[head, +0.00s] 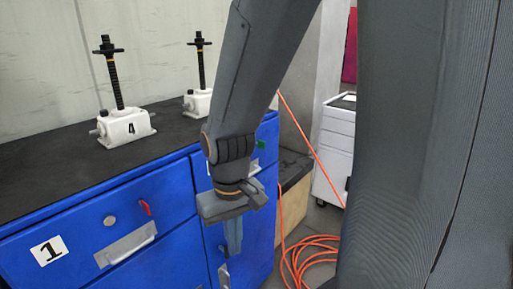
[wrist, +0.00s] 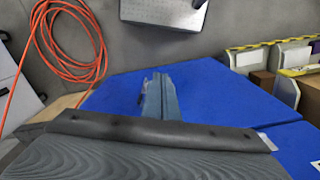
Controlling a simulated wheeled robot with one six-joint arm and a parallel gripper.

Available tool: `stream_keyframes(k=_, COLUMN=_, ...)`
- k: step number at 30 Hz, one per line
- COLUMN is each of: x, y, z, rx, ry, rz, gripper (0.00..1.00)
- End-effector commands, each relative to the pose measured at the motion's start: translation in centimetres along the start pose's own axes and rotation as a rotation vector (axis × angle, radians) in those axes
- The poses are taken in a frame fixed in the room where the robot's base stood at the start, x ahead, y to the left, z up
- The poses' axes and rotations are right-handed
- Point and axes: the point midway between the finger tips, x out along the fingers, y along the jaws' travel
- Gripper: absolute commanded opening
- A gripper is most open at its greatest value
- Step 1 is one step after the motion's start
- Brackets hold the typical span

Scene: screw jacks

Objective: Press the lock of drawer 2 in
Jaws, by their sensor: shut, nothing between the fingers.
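My gripper (head: 233,240) is shut and empty, pointing down in front of the blue cabinet's right-hand section in the head view. Its closed fingers also show in the wrist view (wrist: 160,98), over the blue cabinet surface. The right-hand upper drawer (head: 200,172) is mostly covered by my wrist; a green piece (head: 262,144) and part of a silver handle (head: 254,167) show beside it. No number 2 label or lock can be made out on it. The left drawer (head: 75,225) is marked 1 and has a round lock (head: 110,221) and a red tag (head: 145,207).
An orange hose (head: 308,255) lies coiled on the floor to the right. A white drawer cart (head: 336,150) stands farther back.

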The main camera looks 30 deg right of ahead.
Motion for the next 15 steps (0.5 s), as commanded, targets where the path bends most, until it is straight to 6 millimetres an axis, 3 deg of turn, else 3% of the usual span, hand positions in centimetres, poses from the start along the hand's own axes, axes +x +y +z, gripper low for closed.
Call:
stream_keyframes(k=10, x=-0.1, y=0.0, z=-0.1, rx=0.006, ry=0.003, rz=-0.003, gripper=0.00)
stream_keyframes(k=15, x=-2.2, y=-0.5, z=-2.0, rx=0.107, ry=0.070, rz=-0.058, gripper=0.00)
